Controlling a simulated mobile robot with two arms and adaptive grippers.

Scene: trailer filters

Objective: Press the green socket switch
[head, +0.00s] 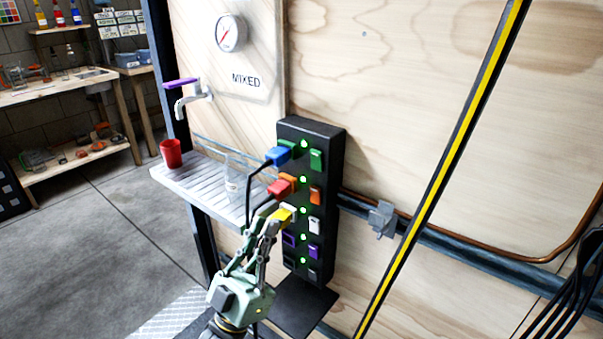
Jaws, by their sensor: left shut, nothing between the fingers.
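The green switch (316,160) is in the top row of a tall black socket strip (324,228) on the wooden wall, right of a lit green lamp. A blue plug (278,155) sits at the top row's socket. A red plug (279,189) and a yellow plug (286,213) are at rows below. My left gripper (271,217) is shut and empty. It is pointed up beside the yellow plug, lower than the green switch and to its left. Its fingers hide part of the strip's lower left side. I cannot tell whether it touches the yellow plug.
Orange (315,195), white (314,225) and purple (313,252) switches are below the green one. Dark cables hang left of the strip. A shelf (185,180) with a red cup (171,153) and a clear glass stands left. A yellow-black bar (440,180) crosses the wall at right.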

